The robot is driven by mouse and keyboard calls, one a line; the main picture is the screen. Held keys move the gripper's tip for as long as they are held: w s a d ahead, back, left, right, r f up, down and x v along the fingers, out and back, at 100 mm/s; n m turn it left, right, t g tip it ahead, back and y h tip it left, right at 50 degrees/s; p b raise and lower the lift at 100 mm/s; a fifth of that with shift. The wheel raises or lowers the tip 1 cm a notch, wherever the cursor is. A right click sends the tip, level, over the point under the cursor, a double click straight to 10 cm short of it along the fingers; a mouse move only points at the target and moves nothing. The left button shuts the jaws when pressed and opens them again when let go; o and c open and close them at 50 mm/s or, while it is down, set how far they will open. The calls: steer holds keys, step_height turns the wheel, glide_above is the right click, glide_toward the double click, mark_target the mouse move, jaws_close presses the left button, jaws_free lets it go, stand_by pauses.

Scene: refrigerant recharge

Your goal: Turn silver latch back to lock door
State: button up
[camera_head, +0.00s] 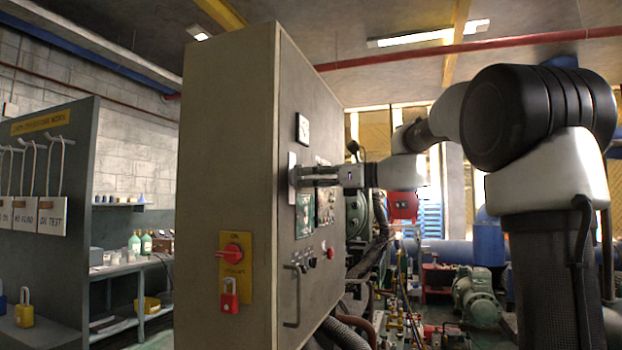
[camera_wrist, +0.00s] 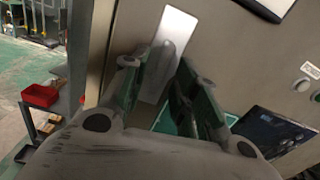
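The silver latch sits on a pale upright plate (camera_head: 291,170) on the front door (camera_head: 316,120) of the tall grey cabinet. In the wrist view the plate (camera_wrist: 178,28) stands slightly tilted, with the grey latch lever (camera_wrist: 158,68) on its lower part. My gripper (camera_head: 300,177) reaches the latch from the right. In the wrist view its two fingers (camera_wrist: 160,75) are apart, one on each side of the lever; contact cannot be told. The fingers partly hide the lever. The door looks closed against the cabinet.
A gauge (camera_head: 302,129) sits above the latch, and a handle (camera_head: 292,296) and knobs (camera_head: 330,253) below it. A red switch (camera_head: 233,252) and red padlock (camera_head: 229,296) are on the cabinet side. Pipes and hoses crowd the right.

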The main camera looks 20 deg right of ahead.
steer(key=v, duration=0.9)
stand_by(0.5)
